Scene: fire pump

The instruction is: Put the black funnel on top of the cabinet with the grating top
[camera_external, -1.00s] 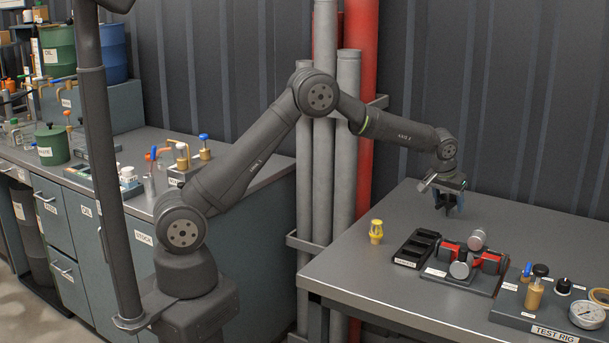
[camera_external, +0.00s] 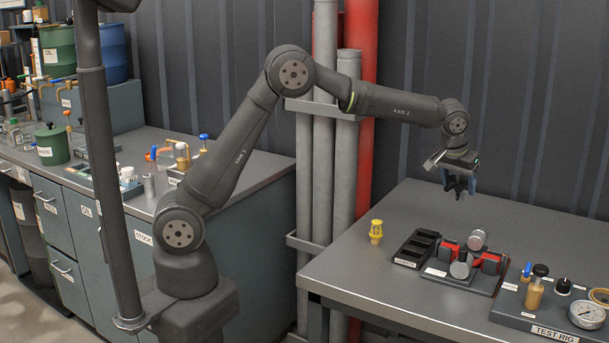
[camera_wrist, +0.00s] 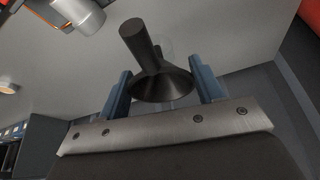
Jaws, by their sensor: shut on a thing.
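My gripper (camera_external: 460,188) is raised above the right table, behind the black tray and red clamp fixture. In the wrist view its two blue fingers (camera_wrist: 163,88) are shut on the black funnel (camera_wrist: 145,45). The funnel's narrow spout points up and left in that picture, and its wide cone sits between the fingers. In the external view the funnel is a small dark shape that I cannot separate from the fingers. A teal cabinet-like box (camera_external: 66,104) with barrels on it stands at the back left; I cannot make out a grating on its top.
The right table (camera_external: 400,285) holds a yellow fitting (camera_external: 376,232), a black tray (camera_external: 416,248), a red clamp fixture (camera_external: 484,263) and a test rig (camera_external: 552,331). Vertical pipes (camera_external: 346,150) stand between the benches. The left bench (camera_external: 240,165) carries several fittings and a green pot (camera_external: 52,146).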

